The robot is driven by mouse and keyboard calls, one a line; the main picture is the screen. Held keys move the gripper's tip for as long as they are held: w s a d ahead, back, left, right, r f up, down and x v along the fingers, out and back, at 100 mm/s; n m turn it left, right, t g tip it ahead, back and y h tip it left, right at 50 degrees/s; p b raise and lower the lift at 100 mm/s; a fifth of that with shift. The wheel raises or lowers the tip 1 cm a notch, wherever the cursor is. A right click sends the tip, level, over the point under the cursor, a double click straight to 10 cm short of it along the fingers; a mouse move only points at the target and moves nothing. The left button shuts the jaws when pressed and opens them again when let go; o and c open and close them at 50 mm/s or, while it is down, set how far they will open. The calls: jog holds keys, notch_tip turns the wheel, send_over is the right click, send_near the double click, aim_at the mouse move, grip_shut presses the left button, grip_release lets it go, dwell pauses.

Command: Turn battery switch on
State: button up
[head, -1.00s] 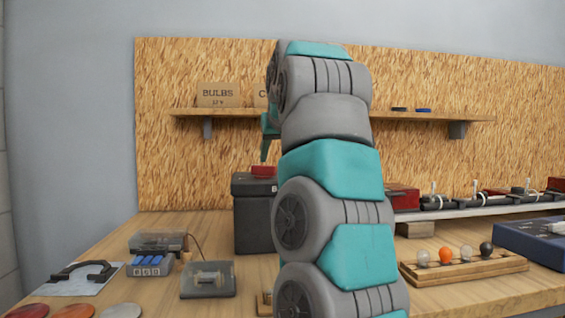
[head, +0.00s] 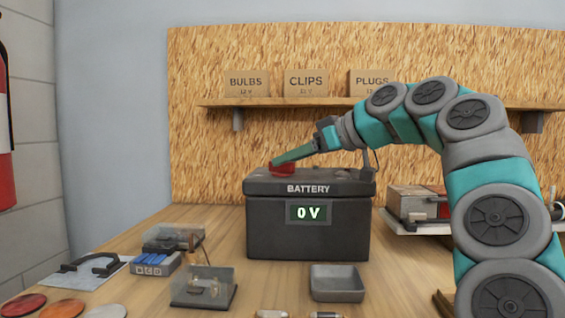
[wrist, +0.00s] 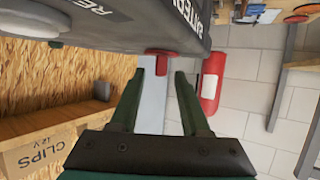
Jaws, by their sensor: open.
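The black battery (head: 310,243) stands on the bench in the head view, with a front display (head: 309,213) reading 0 V. A red switch (head: 284,169) is on its top at the left. My gripper (head: 275,162) reaches across the battery top from the right, its green fingers at the switch. In the wrist view the battery (wrist: 130,22) fills the top, upside down. My gripper (wrist: 161,73) is open there, and the red switch (wrist: 159,63) shows between its two fingertips. I cannot tell whether a finger touches the switch.
A shelf (head: 225,102) with BULBS, CLIPS and PLUGS boxes runs behind and above. A grey tray (head: 337,290) and a clear-covered box (head: 203,288) stand before the battery. A fire extinguisher (wrist: 211,82) shows in the wrist view.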

jog(key=shift+x, duration=1.35)
jog(key=shift+c, duration=0.3)
grip_shut()
